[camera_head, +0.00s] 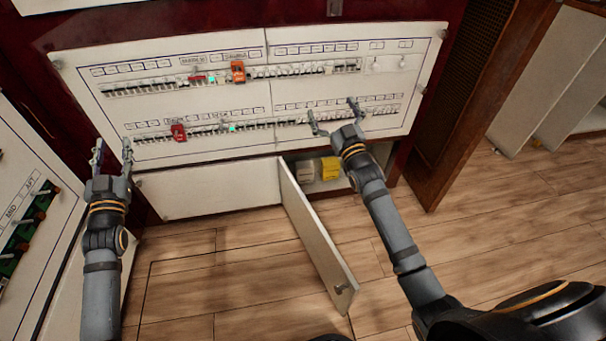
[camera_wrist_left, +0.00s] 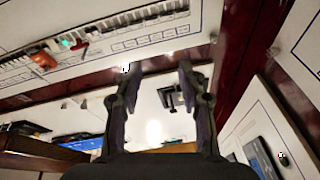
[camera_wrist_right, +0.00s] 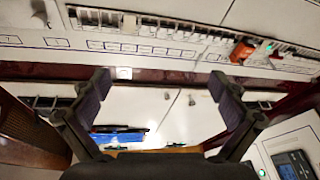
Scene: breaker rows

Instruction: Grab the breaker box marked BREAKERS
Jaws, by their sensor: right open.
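A yellow box (camera_head: 330,168) and a pale box (camera_head: 305,170) sit side by side in the low compartment under the breaker panel. No lettering is readable on either, so I cannot tell which is marked BREAKERS. The compartment's white door (camera_head: 318,240) hangs open toward me. My right gripper (camera_head: 333,115) is open and empty, above the boxes in the head view and in front of the panel's lower row; its fingers also show apart in the right wrist view (camera_wrist_right: 157,85). My left gripper (camera_head: 112,156) is open and empty at the panel's left end; it also shows in the left wrist view (camera_wrist_left: 155,70).
The white breaker panel (camera_head: 200,108) carries two rows of switches, with red and orange pieces and green lights. A closed white front (camera_head: 215,190) is left of the compartment. Another panel (camera_head: 20,180) stands at far left. Wood floor (camera_head: 230,275) is clear in front.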

